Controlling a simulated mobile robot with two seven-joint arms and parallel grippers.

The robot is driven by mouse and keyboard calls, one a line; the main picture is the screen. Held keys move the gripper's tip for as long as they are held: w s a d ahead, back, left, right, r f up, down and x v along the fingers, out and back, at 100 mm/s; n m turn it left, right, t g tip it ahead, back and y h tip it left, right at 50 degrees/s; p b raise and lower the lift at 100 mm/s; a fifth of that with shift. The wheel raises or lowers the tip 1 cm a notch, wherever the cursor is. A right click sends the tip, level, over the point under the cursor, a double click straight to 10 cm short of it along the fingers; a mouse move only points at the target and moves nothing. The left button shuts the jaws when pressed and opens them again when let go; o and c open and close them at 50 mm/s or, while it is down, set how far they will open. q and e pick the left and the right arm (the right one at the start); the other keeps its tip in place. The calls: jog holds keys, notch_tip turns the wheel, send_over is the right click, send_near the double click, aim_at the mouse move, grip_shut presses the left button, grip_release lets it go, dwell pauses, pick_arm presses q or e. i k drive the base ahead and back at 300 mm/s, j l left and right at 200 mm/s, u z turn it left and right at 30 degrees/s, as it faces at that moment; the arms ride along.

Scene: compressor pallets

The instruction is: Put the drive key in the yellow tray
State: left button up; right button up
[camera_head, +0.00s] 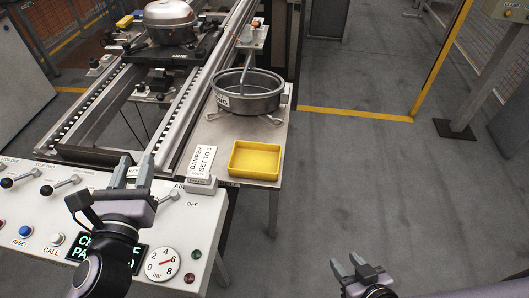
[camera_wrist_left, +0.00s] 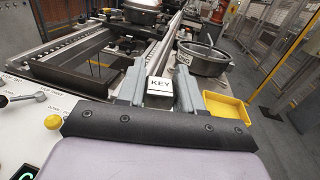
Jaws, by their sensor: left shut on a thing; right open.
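My left gripper (camera_head: 138,168) is over the white control panel, left of the yellow tray, with its fingers pointing away. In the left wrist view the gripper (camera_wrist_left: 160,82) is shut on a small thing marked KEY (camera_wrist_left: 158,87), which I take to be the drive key. Most of its shape is hidden between the fingers. The yellow tray (camera_head: 232,173) is empty on the front of the steel side table, and shows in the left wrist view (camera_wrist_left: 243,119) right of the fingers. My right gripper (camera_head: 352,265) is open and empty, low over the floor.
A round metal pan (camera_head: 247,104) stands behind the tray. A white DAMPER sign (camera_head: 201,163) stands just left of the tray. The control panel (camera_head: 190,232) has levers, buttons and a gauge (camera_head: 162,264). A compressor (camera_head: 169,20) sits on the conveyor behind. Floor to the right is clear.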

aim_at(263, 173)
jog(key=l+u, duration=0.25)
jog(key=l, duration=1)
